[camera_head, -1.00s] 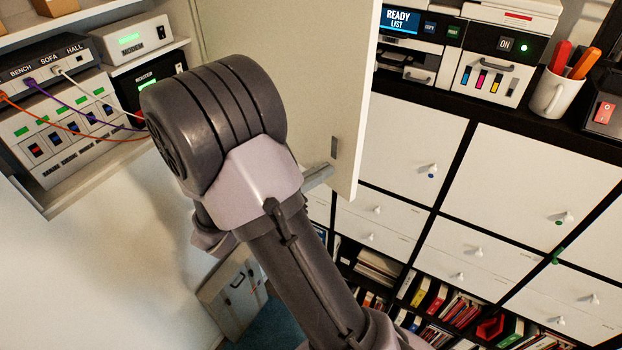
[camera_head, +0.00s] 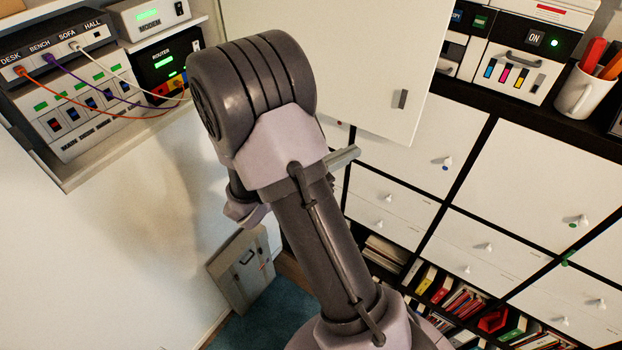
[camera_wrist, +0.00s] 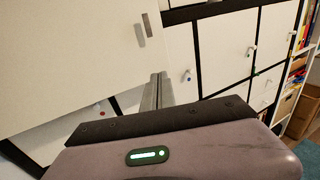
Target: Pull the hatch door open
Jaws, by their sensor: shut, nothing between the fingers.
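The hatch door (camera_head: 330,60) is a flat cream panel at the top of the head view, standing open beside the wall box on the left. It has a small dark grey handle (camera_head: 403,99) near its lower right corner. The door (camera_wrist: 60,60) fills the upper left of the wrist view, with its handle (camera_wrist: 143,30) near the right edge. My gripper (camera_wrist: 158,78) is shut and empty, its fingertips just below the handle near the door's edge and apart from the handle. In the head view my arm hides part of the door's lower left.
The open wall box holds a modem (camera_head: 150,16), a router (camera_head: 165,62) and a switch panel (camera_head: 75,115) with cables. A printer (camera_head: 520,65) and a mug (camera_head: 582,95) stand on the white drawer unit (camera_head: 540,185) at right. A low grey panel (camera_head: 243,270) stands at the wall's foot.

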